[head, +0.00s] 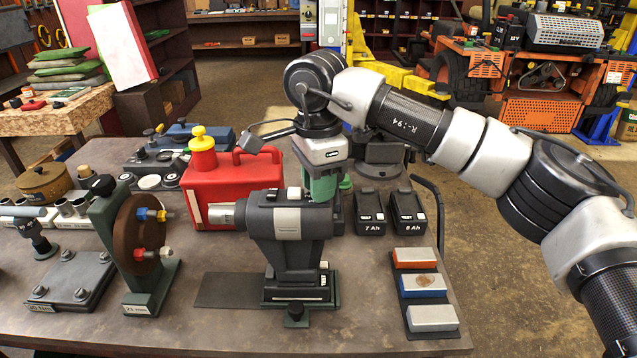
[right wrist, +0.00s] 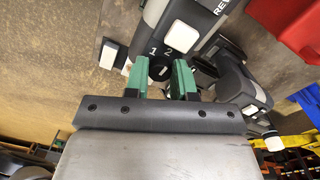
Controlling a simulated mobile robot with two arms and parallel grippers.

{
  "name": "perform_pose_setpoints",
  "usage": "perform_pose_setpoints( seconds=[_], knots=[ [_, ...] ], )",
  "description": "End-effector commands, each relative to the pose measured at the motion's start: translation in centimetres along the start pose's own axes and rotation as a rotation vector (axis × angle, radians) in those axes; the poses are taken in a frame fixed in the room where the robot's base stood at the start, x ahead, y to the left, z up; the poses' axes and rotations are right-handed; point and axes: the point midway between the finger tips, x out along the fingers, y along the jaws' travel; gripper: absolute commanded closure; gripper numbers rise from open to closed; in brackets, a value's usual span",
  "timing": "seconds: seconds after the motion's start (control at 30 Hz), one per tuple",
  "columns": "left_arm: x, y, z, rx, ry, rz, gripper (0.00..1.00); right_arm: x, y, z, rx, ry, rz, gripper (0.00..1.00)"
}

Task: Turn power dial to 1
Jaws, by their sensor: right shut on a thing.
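A grey and black power tool (head: 290,222) with a silver nozzle stands upright on the table, its nozzle pointing left. My right gripper (head: 325,190) comes down from above at the tool's right end; the dial is hidden in the head view. In the right wrist view, the dark round power dial (right wrist: 160,72) shows between the green fingertips of the right gripper (right wrist: 161,78), which are shut on it. White figures 1 and 2 are marked beside the dial, along with a short white mark. I cannot tell exactly which figure the dial mark points to. My left gripper is not in view.
A red can (head: 225,190) stands close behind the tool. Two black batteries (head: 388,212) and a rack of sharpening stones (head: 425,285) lie to its right. A green stand with a brown wheel (head: 135,245) is to its left.

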Motion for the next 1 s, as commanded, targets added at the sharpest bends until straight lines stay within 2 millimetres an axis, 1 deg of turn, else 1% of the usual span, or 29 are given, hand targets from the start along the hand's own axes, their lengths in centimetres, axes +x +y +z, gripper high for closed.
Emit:
perform_pose_setpoints(
  seconds=[0.47, 0.5, 0.67, 0.9, 1.0],
  knots=[
    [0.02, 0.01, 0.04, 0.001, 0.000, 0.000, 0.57, -0.15, -0.02, -0.01, -0.015, 0.000, -0.003, 0.99],
    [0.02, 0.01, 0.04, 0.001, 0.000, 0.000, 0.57, -0.15, -0.02, -0.01, -0.015, 0.000, -0.003, 0.74],
    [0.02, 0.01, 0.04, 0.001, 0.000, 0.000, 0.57, -0.11, -0.02, -0.01, -0.015, 0.000, -0.002, 0.49],
    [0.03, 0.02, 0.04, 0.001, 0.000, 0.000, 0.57, -0.06, -0.01, -0.01, -0.015, 0.000, -0.001, 0.49],
    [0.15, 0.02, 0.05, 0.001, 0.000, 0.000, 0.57, -0.38, -0.03, -0.01, -0.014, 0.001, -0.002, 0.49]
  ],
)
